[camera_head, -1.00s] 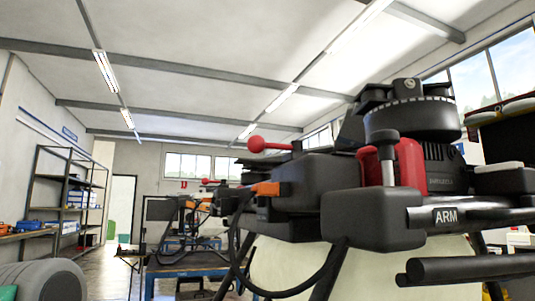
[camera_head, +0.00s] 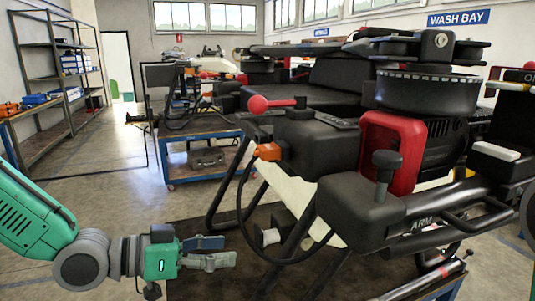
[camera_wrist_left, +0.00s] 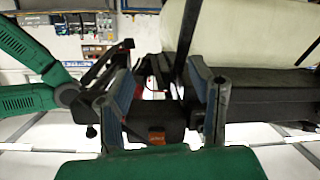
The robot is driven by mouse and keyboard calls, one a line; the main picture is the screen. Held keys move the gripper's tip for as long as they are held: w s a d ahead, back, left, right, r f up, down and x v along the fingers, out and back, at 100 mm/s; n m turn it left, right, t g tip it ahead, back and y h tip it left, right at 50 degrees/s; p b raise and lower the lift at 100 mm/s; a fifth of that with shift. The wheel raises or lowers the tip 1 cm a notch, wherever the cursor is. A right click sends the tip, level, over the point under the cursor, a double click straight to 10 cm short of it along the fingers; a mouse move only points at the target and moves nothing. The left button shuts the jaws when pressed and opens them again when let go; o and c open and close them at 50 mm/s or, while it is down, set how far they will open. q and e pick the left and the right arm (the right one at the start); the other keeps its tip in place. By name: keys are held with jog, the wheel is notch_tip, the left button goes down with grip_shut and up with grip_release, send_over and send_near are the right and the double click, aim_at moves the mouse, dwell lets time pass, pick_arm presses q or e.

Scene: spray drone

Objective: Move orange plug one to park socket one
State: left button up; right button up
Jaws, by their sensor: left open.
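The orange plug (camera_head: 268,151) sits at the near left side of the black spray drone (camera_head: 330,145), with a black cable looping down from it. My left gripper (camera_head: 232,251) is open and empty in the head view, below and to the left of the plug and apart from it. In the left wrist view, the two grey fingers (camera_wrist_left: 168,95) are spread, and an orange part (camera_wrist_left: 157,137) shows between them in the picture; I cannot tell whether it is the plug. I cannot identify park socket one. My right gripper is not in view.
A red ball-ended lever (camera_head: 258,104) sticks out above the plug. Dark frame legs and the hanging cable (camera_head: 243,225) stand to the right of my left gripper. A blue cart (camera_head: 205,160) is behind, shelves (camera_head: 55,75) at the left.

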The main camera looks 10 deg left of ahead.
aim_at(259, 153)
pick_arm(q)
notch_tip(259, 153, up, 17)
jog(key=m+h+p, duration=0.2)
jog(key=m+p, duration=0.1)
jog(key=p, duration=0.3)
jog(key=shift+w+a+t+h, duration=0.25)
jog(key=shift+a+t+h, duration=0.15)
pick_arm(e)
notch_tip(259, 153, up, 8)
pick_arm(q)
jog(key=shift+r, duration=0.1)
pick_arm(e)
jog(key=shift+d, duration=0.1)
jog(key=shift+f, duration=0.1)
pick_arm(q)
jog(key=b+x, duration=0.4)
jog(key=x, duration=0.4)
jog(key=shift+s, duration=0.1)
jog(key=shift+w+d+b, duration=0.35)
jog(key=shift+w+d, duration=0.05)
jog(key=shift+d, duration=0.15)
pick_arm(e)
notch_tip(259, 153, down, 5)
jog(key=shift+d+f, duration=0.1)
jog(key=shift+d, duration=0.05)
